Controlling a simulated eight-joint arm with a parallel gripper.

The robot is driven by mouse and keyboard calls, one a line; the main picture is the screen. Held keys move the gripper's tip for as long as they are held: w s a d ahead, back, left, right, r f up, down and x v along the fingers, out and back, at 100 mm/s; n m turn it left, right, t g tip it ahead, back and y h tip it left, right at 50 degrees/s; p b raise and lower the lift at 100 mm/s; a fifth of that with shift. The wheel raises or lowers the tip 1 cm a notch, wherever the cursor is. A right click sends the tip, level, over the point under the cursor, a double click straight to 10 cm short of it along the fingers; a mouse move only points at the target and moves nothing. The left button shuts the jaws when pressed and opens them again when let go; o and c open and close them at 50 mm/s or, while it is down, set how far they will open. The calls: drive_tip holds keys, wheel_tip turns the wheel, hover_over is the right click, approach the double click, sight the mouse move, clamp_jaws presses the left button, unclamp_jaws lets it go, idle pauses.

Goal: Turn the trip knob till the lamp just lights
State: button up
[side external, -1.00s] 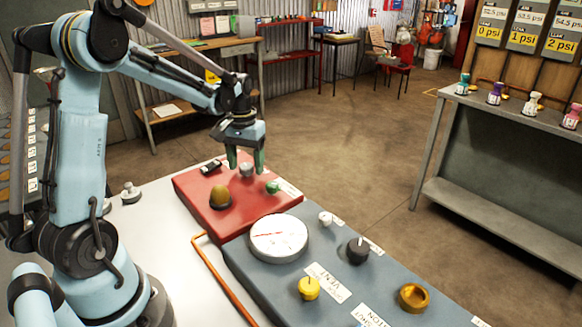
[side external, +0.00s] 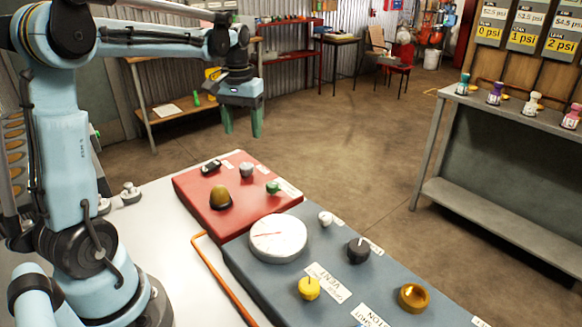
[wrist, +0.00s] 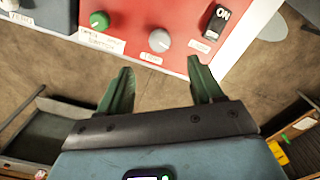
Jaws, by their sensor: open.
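A red panel (side external: 247,209) carries a grey knob (side external: 246,170), a green knob (side external: 272,187) and an amber dome lamp (side external: 220,196). The lamp looks dull, with no clear glow. In the wrist view the grey knob (wrist: 160,40) sits beyond the fingertips, with the green knob (wrist: 99,20) to its left. My gripper (side external: 242,125) is open and empty, raised above the panel's far end and clear of both knobs. Its green fingers also show in the wrist view (wrist: 159,67).
A black ON switch (wrist: 217,22) is right of the grey knob. The adjoining blue-grey panel (side external: 330,268) holds a white dial gauge (side external: 278,238), a yellow knob (side external: 309,288), a black knob (side external: 358,250) and a brass ring (side external: 413,298). An orange pipe (side external: 225,283) runs alongside. Air around my gripper is free.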

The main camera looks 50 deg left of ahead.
drive_tip(key=shift+r, duration=0.95)
drive_tip(key=s+d+f+m+t, duration=0.1)
drive_tip(key=s+d+m+t, duration=0.1)
drive_tip(key=d, duration=0.4)
drive_tip(key=s+d+f+m+t, duration=0.2)
drive_tip(key=s+d, duration=0.1)
drive_tip(key=d, duration=0.3)
drive_tip(key=s+d+f+m+t, duration=0.1)
drive_tip(key=s+d+m+t, duration=0.1)
drive_tip(key=d, duration=0.4)
drive_tip(key=shift+s+d+f+m+t, duration=0.3)
drive_tip(key=shift+s+f+t, duration=0.05)
drive_tip(key=shift+s+t, duration=0.25)
drive_tip(key=shift+w+a, duration=0.1)
